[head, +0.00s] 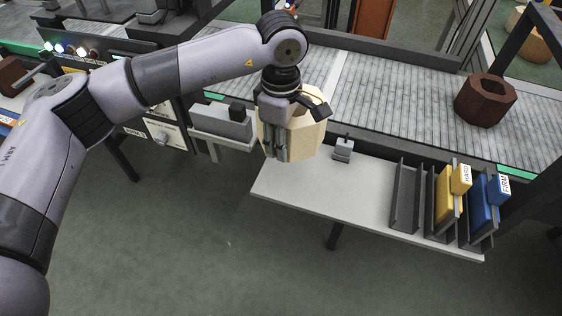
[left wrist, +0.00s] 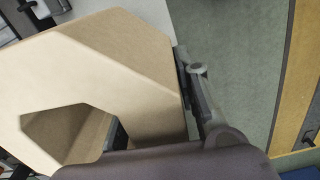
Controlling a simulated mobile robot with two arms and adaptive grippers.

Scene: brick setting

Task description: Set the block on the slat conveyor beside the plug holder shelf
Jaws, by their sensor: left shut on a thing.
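My left gripper (head: 285,130) is shut on a pale tan block (head: 306,136), holding it at the left end of the shelf, near the conveyor's front edge. The block also fills much of the left wrist view (left wrist: 150,55), where a many-sided opening shows in it. One finger lies along its side. The slat conveyor (head: 380,100) runs across the back of the head view. The plug holder shelf (head: 340,190) is a light board in front of it, with dark holders and yellow and blue plugs at its right end. My right gripper is not in view.
A dark brown hollow block (head: 485,100) stands on the conveyor at the right. A small grey piece (head: 343,149) stands on the shelf. A panel with lit buttons (head: 80,50) is at the left. The conveyor between the held block and the brown block is clear.

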